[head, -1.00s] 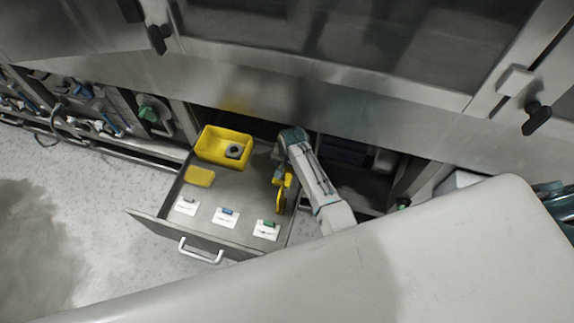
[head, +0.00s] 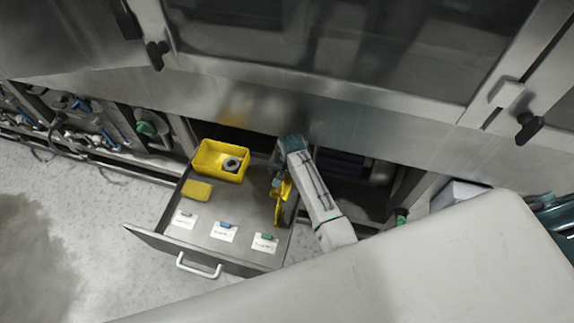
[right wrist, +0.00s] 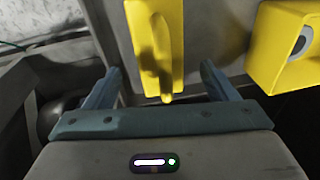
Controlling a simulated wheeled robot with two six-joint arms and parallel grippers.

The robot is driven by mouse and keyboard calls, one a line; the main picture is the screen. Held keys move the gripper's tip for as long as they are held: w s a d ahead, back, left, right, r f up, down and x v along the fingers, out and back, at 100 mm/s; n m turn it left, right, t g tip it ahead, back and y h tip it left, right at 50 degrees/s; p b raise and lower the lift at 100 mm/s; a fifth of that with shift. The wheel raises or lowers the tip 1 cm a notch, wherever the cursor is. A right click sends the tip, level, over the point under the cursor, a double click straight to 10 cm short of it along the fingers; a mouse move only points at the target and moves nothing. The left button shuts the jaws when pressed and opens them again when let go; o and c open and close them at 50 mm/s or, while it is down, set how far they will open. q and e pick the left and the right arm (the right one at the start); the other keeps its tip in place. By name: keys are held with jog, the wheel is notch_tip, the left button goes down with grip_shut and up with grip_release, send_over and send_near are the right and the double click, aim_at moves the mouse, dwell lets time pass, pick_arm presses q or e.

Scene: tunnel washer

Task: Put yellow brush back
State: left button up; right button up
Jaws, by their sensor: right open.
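The yellow brush (head: 280,208) lies along the right side of the open drawer (head: 203,212) in the head view. My right gripper (head: 278,186) is at the upper end of the brush and partly hides it. In the right wrist view the open fingers (right wrist: 160,72) stand apart, and the yellow brush (right wrist: 155,40) shows between them, its narrow tip towards the palm. I cannot tell how far above it the fingers are. My left gripper is not in view.
A yellow bin (head: 207,172) with a grey ring-shaped item stands at the drawer's back left, with a flat yellow block (head: 197,190) in front. White cards (head: 223,233) with small coloured items line the drawer front. A pale surface (head: 400,270) fills the lower right.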

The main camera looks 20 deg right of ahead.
aim_at(288, 185)
notch_tip(288, 185, up, 8)
jog(key=s, duration=0.1)
jog(key=shift+s, duration=0.15)
jog(key=shift+d, duration=0.15)
